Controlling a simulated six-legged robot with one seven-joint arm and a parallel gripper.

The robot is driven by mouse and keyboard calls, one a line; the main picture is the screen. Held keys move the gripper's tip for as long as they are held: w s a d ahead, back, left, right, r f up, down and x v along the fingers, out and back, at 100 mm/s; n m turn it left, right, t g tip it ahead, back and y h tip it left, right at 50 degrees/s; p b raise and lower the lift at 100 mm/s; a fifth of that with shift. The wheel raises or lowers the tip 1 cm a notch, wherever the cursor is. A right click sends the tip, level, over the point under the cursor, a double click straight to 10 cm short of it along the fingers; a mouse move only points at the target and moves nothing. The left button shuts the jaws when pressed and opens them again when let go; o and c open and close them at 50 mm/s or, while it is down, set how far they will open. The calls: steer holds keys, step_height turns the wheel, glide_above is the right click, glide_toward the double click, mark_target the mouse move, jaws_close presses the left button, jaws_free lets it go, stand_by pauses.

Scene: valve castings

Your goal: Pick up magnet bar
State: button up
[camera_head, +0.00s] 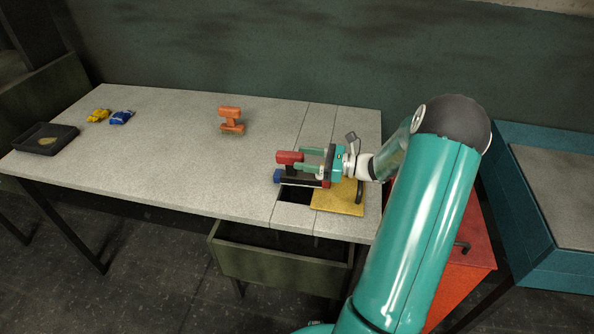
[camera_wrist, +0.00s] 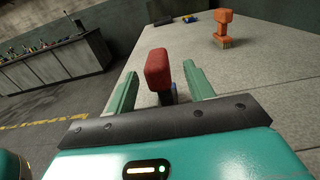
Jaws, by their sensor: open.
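The magnet bar appears to be the piece with a red upper block (camera_head: 288,157) and a blue end (camera_head: 278,176), by the dark opening in the table. In the wrist view its red block (camera_wrist: 157,68) stands up between my fingers, with some blue low behind it. My gripper (camera_head: 298,161) is open and points left, level, just above the table. Its two teal fingers (camera_wrist: 158,84) lie on either side of the red block. I cannot tell whether either touches it. The lower part of the piece is partly hidden by the gripper.
A dark opening (camera_head: 294,195) and a yellow plate (camera_head: 338,203) lie under my gripper. A green bin (camera_head: 282,267) is below the edge. Blue (camera_head: 121,117) and yellow (camera_head: 98,115) pieces and a black tray (camera_head: 68,143) are far left.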

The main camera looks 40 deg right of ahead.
steer(key=shift+x, duration=2.2)
steer(key=shift+s+a+r, duration=0.1)
steer(key=shift+r, duration=0.05)
jaws_close()
